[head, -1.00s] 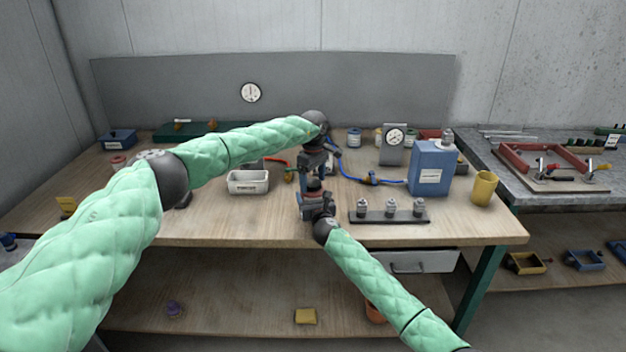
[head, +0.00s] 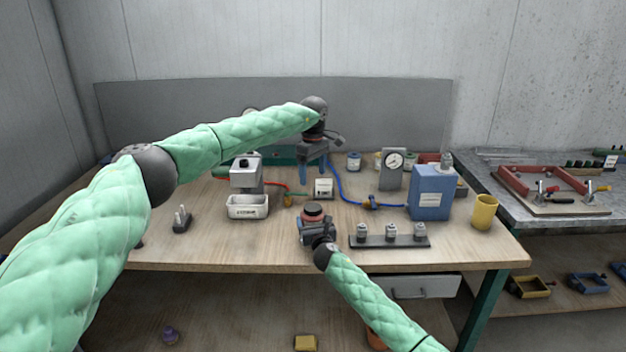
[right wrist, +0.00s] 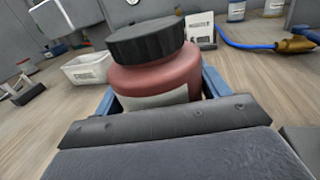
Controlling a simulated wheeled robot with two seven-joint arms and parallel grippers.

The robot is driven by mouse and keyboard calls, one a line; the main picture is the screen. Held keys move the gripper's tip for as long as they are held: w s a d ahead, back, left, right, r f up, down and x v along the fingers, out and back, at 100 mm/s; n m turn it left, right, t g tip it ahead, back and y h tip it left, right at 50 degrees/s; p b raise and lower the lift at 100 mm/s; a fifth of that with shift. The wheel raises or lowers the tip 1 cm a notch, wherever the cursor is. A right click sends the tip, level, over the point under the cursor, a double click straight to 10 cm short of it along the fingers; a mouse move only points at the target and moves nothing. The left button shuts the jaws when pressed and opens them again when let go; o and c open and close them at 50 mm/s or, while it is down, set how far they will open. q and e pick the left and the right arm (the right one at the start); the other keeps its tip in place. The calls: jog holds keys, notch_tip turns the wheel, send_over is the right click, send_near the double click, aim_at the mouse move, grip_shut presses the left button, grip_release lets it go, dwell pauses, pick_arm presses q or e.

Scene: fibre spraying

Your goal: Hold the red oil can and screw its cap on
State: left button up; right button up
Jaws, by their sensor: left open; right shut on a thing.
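The red oil can (head: 314,217) stands upright near the front of the workbench, small in the head view. It shows large in the right wrist view (right wrist: 160,80), with a pale label. Its black cap (right wrist: 146,38) sits on top of the can; I cannot tell how tight it is. My right gripper (head: 316,228) is shut around the can's lower body, with blue fingers on both sides in the right wrist view. My left gripper (head: 312,172) is open and empty, pointing down above and behind the can, apart from the cap.
A white tray (head: 247,206) stands to the left. The bench front between is clear.

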jog(key=o, duration=2)
jog(key=shift+c, duration=0.2)
jog(key=shift+b+v, duration=0.8)
jog(key=shift+v, duration=3.05)
jog(key=shift+d+f, duration=0.1)
